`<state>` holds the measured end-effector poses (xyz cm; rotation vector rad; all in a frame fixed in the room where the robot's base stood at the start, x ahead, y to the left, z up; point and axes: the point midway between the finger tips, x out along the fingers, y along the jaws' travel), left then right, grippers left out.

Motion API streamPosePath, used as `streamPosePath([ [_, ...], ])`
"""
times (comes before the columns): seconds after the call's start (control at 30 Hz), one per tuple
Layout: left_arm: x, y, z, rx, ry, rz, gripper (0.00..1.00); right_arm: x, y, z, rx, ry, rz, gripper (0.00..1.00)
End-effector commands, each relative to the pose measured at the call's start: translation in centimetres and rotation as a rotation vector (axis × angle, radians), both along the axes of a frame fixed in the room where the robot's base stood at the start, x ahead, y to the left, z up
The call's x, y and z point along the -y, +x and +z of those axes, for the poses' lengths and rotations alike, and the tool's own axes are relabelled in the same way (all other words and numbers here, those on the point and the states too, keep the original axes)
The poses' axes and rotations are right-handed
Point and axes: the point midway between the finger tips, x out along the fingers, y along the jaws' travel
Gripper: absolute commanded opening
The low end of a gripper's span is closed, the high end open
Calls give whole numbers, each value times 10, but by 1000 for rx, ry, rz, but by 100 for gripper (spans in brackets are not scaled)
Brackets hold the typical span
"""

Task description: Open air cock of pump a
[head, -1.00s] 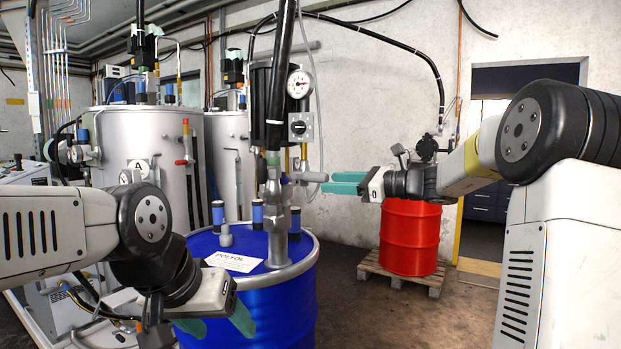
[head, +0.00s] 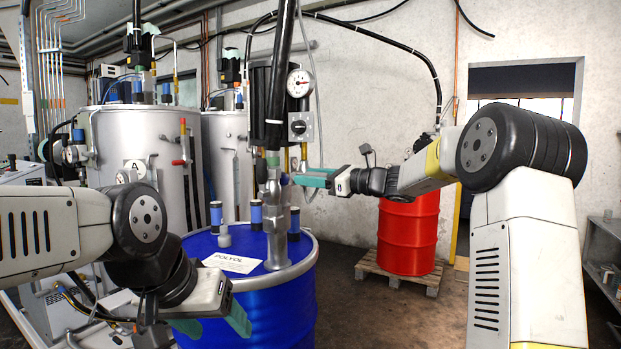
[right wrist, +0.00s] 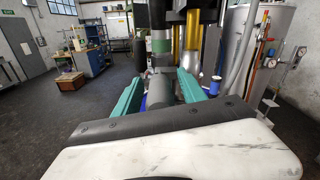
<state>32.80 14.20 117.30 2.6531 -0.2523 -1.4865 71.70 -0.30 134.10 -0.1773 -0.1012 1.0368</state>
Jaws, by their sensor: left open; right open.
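In the right wrist view, a grey cylindrical part (right wrist: 160,86) lies between the open fingers; contact is unclear. My left gripper (head: 213,324) is open and empty, low in front of the blue drum.
A red drum (head: 408,235) stands on a wooden pallet (head: 400,273) behind my right arm. A large grey tank marked A (head: 150,130) stands at the left. Capped blue-black fittings (head: 256,214) rise from the blue drum's lid. Floor right of the drum is clear.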

Motion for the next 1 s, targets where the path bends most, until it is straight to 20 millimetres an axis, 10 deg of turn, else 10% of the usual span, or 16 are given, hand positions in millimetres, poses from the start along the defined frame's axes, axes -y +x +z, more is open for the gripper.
streamPosePath([
  [0.17, 0, 0, 0, 0, 0, 0, 66, 0, 0, 0, 0, 0, 0, 45],
  [0.4, 0, 0, 0, 0, 0, 0, 66, 0, 0, 0, 1, -1, 0, 0],
  [1.0, 0, 0, 0, 0, 0, 0, 66, 0, 0, 0, 1, -1, 0, 0],
])
